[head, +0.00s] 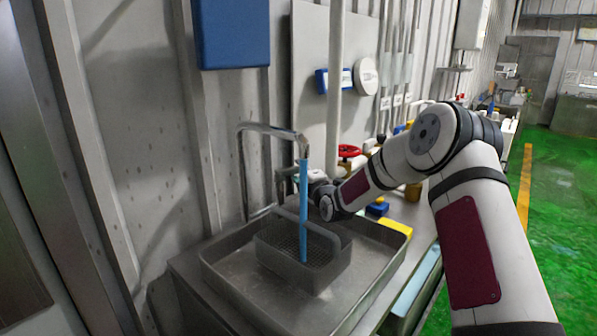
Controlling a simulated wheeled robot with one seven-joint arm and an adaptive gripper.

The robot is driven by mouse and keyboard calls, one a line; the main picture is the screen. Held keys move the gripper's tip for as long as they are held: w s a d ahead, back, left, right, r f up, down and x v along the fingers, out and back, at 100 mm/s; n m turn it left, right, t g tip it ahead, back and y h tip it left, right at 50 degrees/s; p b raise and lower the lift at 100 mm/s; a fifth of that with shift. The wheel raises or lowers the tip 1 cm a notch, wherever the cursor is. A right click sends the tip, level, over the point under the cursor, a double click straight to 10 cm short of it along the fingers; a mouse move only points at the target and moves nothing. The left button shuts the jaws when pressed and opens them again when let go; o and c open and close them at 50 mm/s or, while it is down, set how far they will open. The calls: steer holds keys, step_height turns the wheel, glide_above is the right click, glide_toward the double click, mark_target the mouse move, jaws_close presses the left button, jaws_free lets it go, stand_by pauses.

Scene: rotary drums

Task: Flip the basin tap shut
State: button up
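The basin tap (272,130) is a tall chrome spout that rises at the back left of the basin and bends over it. A straight blue stream (304,215) runs from its outlet down into a mesh basket (325,270) in the grey metal basin (228,290). My gripper (283,184) is behind the stream, close to the tap, under the spout's horizontal part. The stream and my wrist partly cover it. The tap's handle cannot be made out, nor whether my fingers touch it. The finger opening is too small to tell.
A yellow block (396,229) lies on the basin's right rim, with a blue block (377,209) behind it. A red handwheel (349,151) and a vertical pipe (335,90) stand behind my arm. A wall closes the left side; green floor (565,220) is free at right.

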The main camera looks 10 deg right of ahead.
steer(key=shift+w+a, duration=0.1)
steer(key=shift+w, duration=0.8)
jaws_close()
